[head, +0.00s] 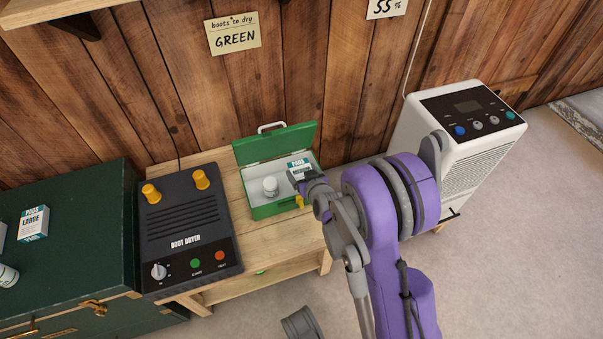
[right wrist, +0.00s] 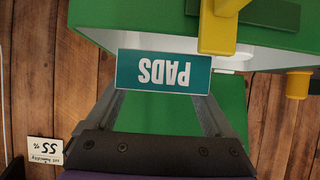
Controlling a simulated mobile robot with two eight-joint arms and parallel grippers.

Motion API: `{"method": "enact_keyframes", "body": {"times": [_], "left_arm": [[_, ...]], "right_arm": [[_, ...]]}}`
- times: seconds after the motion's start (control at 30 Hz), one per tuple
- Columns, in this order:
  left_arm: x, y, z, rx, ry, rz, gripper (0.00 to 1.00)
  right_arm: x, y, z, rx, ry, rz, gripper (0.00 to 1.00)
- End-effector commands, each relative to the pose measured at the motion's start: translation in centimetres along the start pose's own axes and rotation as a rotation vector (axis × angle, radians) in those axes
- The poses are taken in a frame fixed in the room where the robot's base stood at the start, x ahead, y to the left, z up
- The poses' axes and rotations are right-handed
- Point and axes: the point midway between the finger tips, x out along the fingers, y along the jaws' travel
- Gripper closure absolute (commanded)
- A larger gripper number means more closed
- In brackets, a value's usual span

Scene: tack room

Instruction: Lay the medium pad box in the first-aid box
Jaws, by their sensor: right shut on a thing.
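The first-aid box (head: 272,211) is a green case with its lid (head: 276,144) open, on the wooden bench. My right gripper (head: 303,178) is shut on a white and teal pad box (head: 298,167), at the right part of the first-aid box's opening. In the right wrist view the pad box's teal PADS face (right wrist: 163,72) shows upside down between the fingers. Its size word is not readable. I cannot tell whether it touches the first-aid box's floor.
A boot dryer (head: 184,222) with yellow-orange posts stands left of the first-aid box. A box marked LARGE (head: 33,223) and a white bottle (head: 8,275) rest on the dark green trunk (head: 75,230). A white dehumidifier (head: 465,150) stands at right.

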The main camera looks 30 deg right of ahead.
Motion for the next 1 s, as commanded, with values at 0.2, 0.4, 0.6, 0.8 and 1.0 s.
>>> {"method": "enact_keyframes", "body": {"times": [0.2, 0.4, 0.6, 0.8, 1.0], "left_arm": [[0.0, 0.0, 0.0, 0.0, 0.0, 0.0, 0.5], [0.6, 0.0, 0.1, 0.0, 0.0, 0.0, 0.5], [1.0, 0.0, 0.2, 0.0, 0.0, 0.0, 0.5], [0.9, 0.0, 0.2, 0.0, 0.0, 0.0, 0.5], [0.9, 0.0, 0.2, 0.0, 0.0, 0.0, 0.5]], "right_arm": [[0.0, 0.0, 0.0, 0.0, 0.0, 0.0, 0.7], [0.3, 0.0, 0.6, 0.001, 0.0, 0.0, 0.7], [0.6, 0.0, 1.0, 0.001, 0.001, 0.0, 0.7], [0.5, 0.0, 1.0, 0.001, 0.0, 0.0, 0.0], [0.5, 0.0, 1.0, 0.001, 0.0, 0.0, 0.0]]}}
